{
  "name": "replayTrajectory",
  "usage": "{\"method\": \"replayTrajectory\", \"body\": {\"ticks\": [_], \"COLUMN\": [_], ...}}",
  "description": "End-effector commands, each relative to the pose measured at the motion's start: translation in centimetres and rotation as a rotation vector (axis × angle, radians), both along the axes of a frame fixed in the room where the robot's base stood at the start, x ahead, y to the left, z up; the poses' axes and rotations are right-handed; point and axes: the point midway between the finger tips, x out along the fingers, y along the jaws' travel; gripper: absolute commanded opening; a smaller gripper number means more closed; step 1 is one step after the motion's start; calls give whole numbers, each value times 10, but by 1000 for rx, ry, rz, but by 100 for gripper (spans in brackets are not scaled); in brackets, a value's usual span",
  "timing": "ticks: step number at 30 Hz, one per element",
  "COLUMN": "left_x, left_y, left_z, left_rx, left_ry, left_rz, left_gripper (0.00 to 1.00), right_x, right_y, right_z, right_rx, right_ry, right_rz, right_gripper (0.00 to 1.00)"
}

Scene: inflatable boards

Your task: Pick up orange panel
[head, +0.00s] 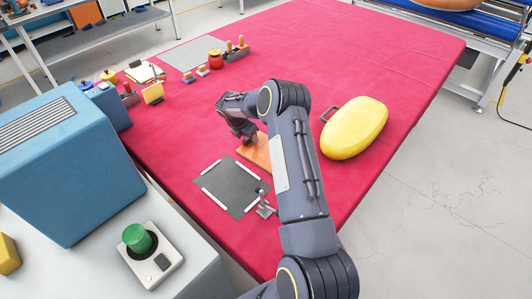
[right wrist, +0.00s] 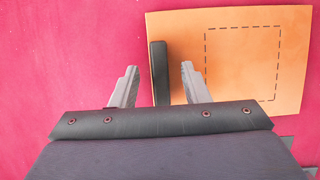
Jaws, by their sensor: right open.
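The orange panel (head: 252,151) lies on the red table cover, partly hidden behind my right arm in the head view. In the right wrist view the orange panel (right wrist: 240,60) has a dashed square outline and a dark bar (right wrist: 159,70) along its left edge. My right gripper (right wrist: 159,67) is open, with one finger on each side of the dark bar in the picture. No contact shows, and the height gap cannot be told. In the head view my right gripper (head: 243,133) is at the panel's far left end. My left gripper is not in view.
A dark grey plate with white strips (head: 233,188) and a small metal clamp (head: 264,205) lie near the panel. A yellow rounded case (head: 354,128) is to the right. A blue machine (head: 65,165) and a green button box (head: 149,252) stand at the left. The table's far middle is clear.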

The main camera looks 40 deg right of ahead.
Motion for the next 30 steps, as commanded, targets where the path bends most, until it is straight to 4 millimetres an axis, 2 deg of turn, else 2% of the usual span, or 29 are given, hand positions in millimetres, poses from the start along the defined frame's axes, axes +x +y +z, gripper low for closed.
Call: {"method": "replayTrajectory", "body": {"ticks": [1, 11, 23, 26, 30], "left_x": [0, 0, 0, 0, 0], "left_y": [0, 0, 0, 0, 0], "left_z": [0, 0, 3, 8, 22], "left_rx": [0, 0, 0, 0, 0], "left_ry": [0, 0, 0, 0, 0], "left_rz": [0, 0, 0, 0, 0], "left_gripper": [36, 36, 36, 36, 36], "right_x": [0, 0, 0, 0, 0], "right_y": [0, 0, 0, 0, 0], "right_z": [1, 1, 5, 14, 36], "right_rx": [0, 0, -1, -2, -2], "right_ry": [0, 0, -1, -2, -2], "right_rz": [0, 0, -1, -1, -1], "right_gripper": [42, 0, 0, 0, 0]}}
